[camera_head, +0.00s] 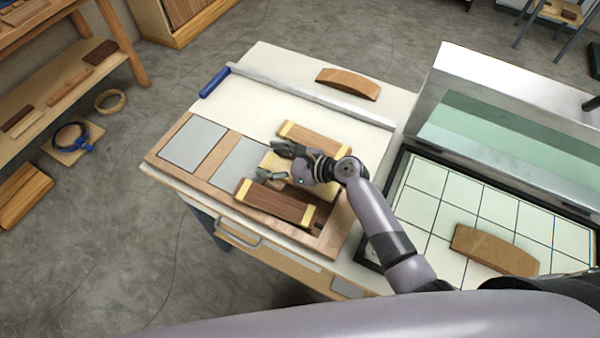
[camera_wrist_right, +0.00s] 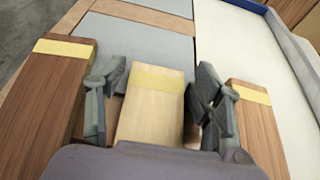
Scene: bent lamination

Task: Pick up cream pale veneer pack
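The cream pale veneer pack (camera_wrist_right: 150,118), with a yellow band near its far end, lies between two darker packs in the right wrist view. In the head view only a small part of it (camera_head: 269,161) shows, the rest hidden by my right gripper. My right gripper (camera_head: 275,162) is open, with one finger on each side of the pack. In the wrist view, the gripper (camera_wrist_right: 153,88) shows narrow gaps between both fingers and the pack. Whether a finger touches it lower down is hidden. My left gripper is not in view.
A dark brown pack (camera_head: 277,204) and a mid-brown pack (camera_head: 315,138), both with yellow bands, flank the cream pack closely. Grey plates (camera_head: 193,144) lie left in the wooden tray (camera_head: 168,138). Curved wooden pieces lie behind (camera_head: 348,83) and on the gridded press bed (camera_head: 494,250).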

